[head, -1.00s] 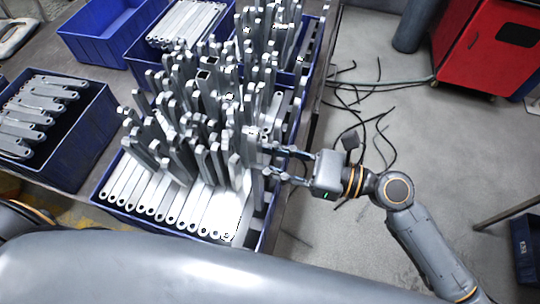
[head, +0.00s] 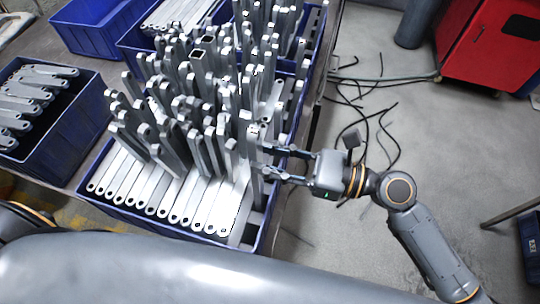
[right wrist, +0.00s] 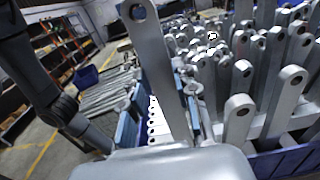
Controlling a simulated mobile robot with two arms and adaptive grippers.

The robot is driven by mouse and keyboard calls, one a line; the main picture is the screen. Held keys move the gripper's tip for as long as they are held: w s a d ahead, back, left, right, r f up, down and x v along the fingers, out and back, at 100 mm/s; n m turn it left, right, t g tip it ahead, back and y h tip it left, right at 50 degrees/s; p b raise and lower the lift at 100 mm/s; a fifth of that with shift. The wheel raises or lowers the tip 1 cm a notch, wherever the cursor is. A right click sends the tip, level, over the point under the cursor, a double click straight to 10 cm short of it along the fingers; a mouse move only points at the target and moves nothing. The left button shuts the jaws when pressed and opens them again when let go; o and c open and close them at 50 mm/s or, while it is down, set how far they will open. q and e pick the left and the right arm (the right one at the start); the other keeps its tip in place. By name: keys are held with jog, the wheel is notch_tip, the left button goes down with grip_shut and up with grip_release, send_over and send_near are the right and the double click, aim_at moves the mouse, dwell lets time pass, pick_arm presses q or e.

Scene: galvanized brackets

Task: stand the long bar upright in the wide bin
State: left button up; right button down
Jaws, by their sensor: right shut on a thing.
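The wide bin (head: 130,214) is blue and stands at the front of the table, crowded with upright galvanized bars and a row of flat-lying bars along its front. My right gripper (head: 268,162) reaches in from the right over the bin's right side. It is shut on a long bar (head: 256,172), which stands roughly upright at the fingertips. In the right wrist view the long grey bar (right wrist: 157,65), with a hole near its rounded top, rises between the fingers. Its lower end is hidden, so I cannot tell whether it touches the bin floor. My left gripper is out of view.
Upright bars (head: 195,110) stand densely just left of the held bar. A blue bin of flat brackets (head: 60,150) is at the left, with more blue bins (head: 90,28) behind. Open floor with loose cables (head: 375,125) and a red cabinet (head: 490,40) lie right.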

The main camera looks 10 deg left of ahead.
aim_at(261, 176)
notch_tip(261, 176, down, 8)
jog(key=b, duration=0.5)
jog(key=shift+r, duration=0.25)
dwell(0.5)
jog(key=c, duration=0.9)
grip_release()
jog(key=shift+c, duration=0.2)
jog(key=shift+f, duration=0.15)
jog(key=d, duration=1.2)
jog(key=shift+s, duration=0.25)
